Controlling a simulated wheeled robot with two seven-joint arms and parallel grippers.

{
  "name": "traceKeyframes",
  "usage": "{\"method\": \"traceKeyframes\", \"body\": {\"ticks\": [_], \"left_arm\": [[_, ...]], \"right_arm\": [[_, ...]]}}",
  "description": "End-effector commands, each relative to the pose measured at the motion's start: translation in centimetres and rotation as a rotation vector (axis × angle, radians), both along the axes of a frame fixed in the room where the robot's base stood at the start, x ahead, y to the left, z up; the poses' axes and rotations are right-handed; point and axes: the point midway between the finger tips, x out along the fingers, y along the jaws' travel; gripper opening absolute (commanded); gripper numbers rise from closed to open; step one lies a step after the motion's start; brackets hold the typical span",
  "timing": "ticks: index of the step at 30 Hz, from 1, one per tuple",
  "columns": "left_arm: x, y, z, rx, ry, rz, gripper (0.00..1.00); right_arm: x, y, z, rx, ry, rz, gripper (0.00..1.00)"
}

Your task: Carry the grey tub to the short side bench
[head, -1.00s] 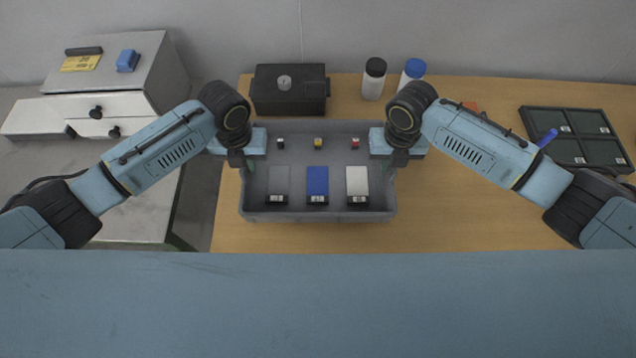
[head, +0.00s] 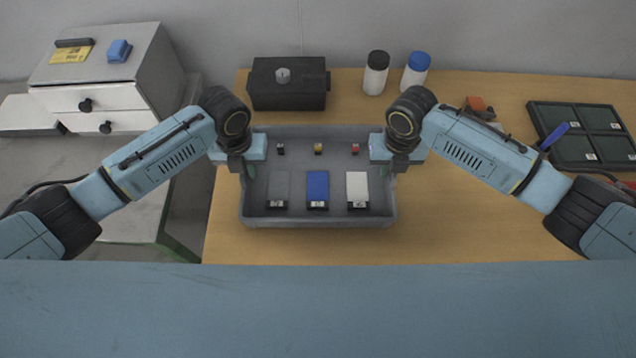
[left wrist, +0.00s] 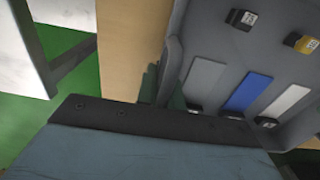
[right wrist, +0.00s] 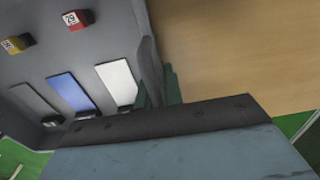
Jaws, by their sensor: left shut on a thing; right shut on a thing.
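The grey tub (head: 318,220) is level in front of me, over the wooden bench. I cannot tell how far it is above the wood. In it stand three small labelled blocks at the back and a grey, a blue and a white plate at the front. My left gripper (head: 247,168) is shut on the tub's left wall, and my right gripper (head: 390,168) on its right wall. The tub wall also shows in the left wrist view (left wrist: 171,70) and in the right wrist view (right wrist: 152,70). A grey bench (head: 140,225), perhaps the short side bench, is at the left.
A drawer cabinet (head: 125,80) stands on the grey bench. On the wooden bench (head: 470,225) are a black box (head: 288,95) behind the tub, two bottles (head: 376,75) (head: 415,75), and a dark divided tray (head: 580,135) at the right. A gap separates the benches.

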Motion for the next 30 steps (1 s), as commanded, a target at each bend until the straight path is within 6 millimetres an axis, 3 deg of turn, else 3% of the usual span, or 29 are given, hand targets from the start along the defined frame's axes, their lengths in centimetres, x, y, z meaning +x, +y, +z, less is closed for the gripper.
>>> {"method": "traceKeyframes", "body": {"ticks": [2, 3, 7, 19, 30], "left_arm": [[0.0, -0.7, -0.5, -0.015, -0.003, -0.008, 0.00], [-0.1, -0.7, -0.3, -0.014, -0.002, -0.008, 0.14], [0.0, -0.5, -0.2, -0.011, -0.001, -0.006, 0.30], [0.1, -0.2, 0.7, -0.005, -0.003, -0.003, 0.30], [0.1, -0.2, 8.1, -0.006, -0.006, -0.004, 0.30]], "right_arm": [[0.0, 0.7, -0.5, 0.015, -0.002, 0.008, 0.00], [-0.1, 0.7, -0.3, 0.014, -0.001, 0.008, 0.14], [-0.1, 0.5, -0.2, 0.010, -0.001, 0.006, 0.30], [0.0, 0.2, -0.3, 0.003, 0.000, 0.002, 0.30], [0.0, 0.1, -0.3, 0.002, 0.000, 0.001, 0.30]]}}
